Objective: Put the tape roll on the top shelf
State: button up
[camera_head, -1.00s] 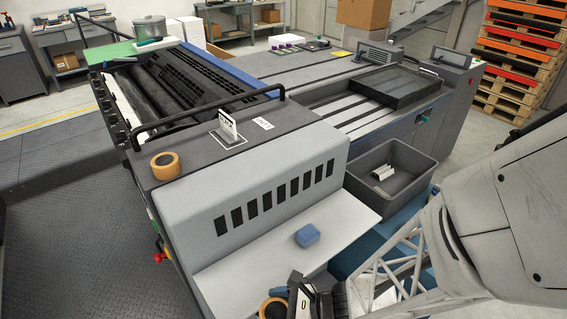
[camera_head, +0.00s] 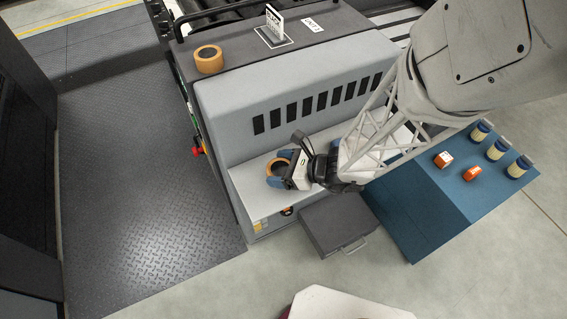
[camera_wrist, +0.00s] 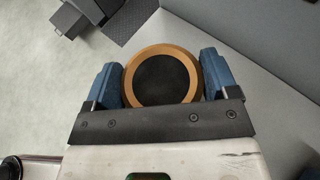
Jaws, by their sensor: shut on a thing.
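A tan tape roll (camera_head: 267,170) with a dark middle is between the blue fingers of my gripper (camera_head: 279,167), over the left part of the pale lower ledge (camera_head: 246,188). The wrist view shows the roll (camera_wrist: 163,49) with a finger of my gripper (camera_wrist: 162,76) on each side, shut on it. I cannot tell whether the roll touches the ledge. A second tan tape roll (camera_head: 209,60) lies flat on the dark top of the machine (camera_head: 240,68), at its left end, well above and left of my gripper.
A small sign (camera_head: 274,22) stands on the machine top beside a white label (camera_head: 313,24). A vented grey cover (camera_head: 231,112) rises behind the ledge.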

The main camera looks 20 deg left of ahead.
aim_at(281, 175)
jog(key=shift+f, duration=1.7)
jog(key=shift+f, duration=0.1)
jog(key=o, duration=0.9)
jog(key=shift+c, duration=0.2)
jog(key=v, duration=1.2)
jog(key=shift+r, duration=0.2)
